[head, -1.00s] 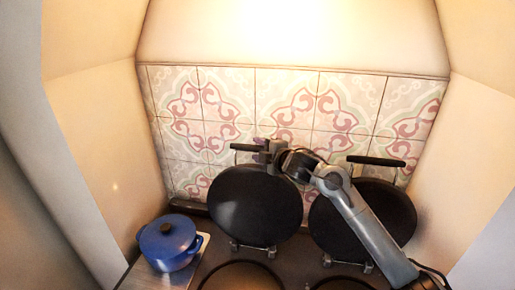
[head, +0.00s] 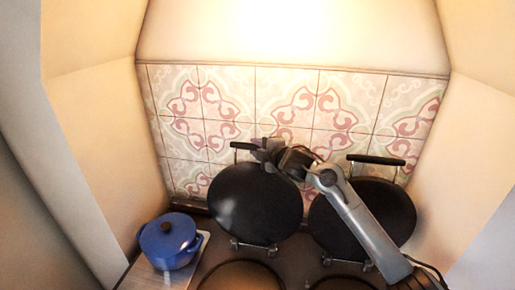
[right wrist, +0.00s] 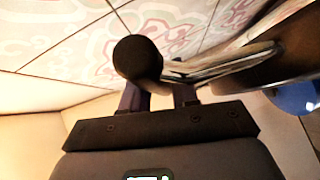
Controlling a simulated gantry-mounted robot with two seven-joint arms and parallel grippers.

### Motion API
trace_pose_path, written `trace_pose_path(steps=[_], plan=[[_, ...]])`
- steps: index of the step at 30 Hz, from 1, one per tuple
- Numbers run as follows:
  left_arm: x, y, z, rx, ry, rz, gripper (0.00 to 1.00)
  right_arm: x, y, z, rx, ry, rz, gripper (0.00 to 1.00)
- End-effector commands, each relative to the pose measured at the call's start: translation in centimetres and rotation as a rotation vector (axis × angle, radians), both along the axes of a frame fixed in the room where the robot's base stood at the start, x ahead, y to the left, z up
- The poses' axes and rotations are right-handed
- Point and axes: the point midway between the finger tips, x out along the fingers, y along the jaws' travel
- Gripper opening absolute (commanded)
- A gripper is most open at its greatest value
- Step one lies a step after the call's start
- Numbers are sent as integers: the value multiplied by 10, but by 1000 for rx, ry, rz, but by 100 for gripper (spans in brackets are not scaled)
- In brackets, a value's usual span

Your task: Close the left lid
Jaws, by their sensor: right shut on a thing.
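The left lid (head: 250,210) is a round black plate standing raised on its hinge, in front of the tiles in the head view. Its bar handle (head: 243,146) sticks out at the top. My right gripper (head: 267,151) is at the right part of this handle and shut on it. In the right wrist view the handle's dark round end (right wrist: 138,58) shows by the fingers, which are partly hidden. The round left base (head: 241,275) lies below the lid, cut off by the picture's edge. My left gripper is not in view.
A second raised lid (head: 394,207) with its own handle (head: 377,160) stands to the right, partly behind my right arm. A blue lidded pot (head: 169,243) stands at the left on a light board. The tiled wall (head: 300,110) is close behind the lids.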

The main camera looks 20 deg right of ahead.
Motion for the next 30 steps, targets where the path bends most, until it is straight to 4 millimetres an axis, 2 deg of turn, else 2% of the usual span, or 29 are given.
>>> trace_pose_path(steps=[8, 14, 20, 30], plan=[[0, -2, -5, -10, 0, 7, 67, -5, 3, 0, -8, -13, 0, 0], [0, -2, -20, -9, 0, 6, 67, -25, 14, -1, -35, -60, 1, 0], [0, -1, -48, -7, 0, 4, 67, -61, 35, -4, -83, -145, 3, 0], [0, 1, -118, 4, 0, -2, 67, -129, 75, -16, -176, -310, 3, 0]])
